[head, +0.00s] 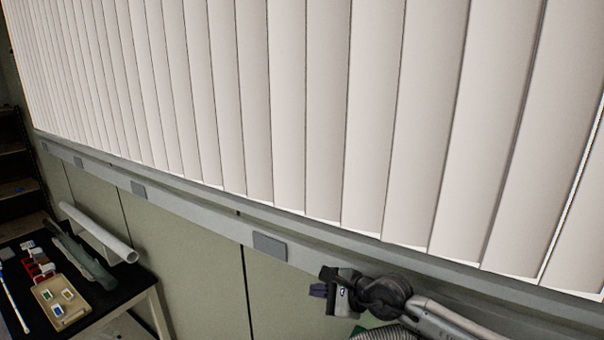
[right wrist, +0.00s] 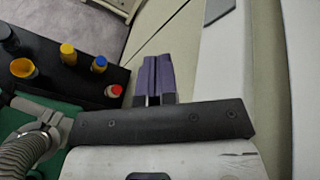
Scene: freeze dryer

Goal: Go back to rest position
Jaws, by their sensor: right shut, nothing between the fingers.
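My right gripper (head: 318,290) shows at the lower right of the head view, in front of the green wall panels below the blinds. In the right wrist view its two purple fingers (right wrist: 153,78) are together with nothing between them. My left gripper is not in the head view. No freeze dryer shows in these frames.
A black table (head: 112,300) at lower left holds a tray (head: 40,293), a white tube (head: 98,232) and small items. A wall ledge (right wrist: 217,50) runs close beside the right gripper.

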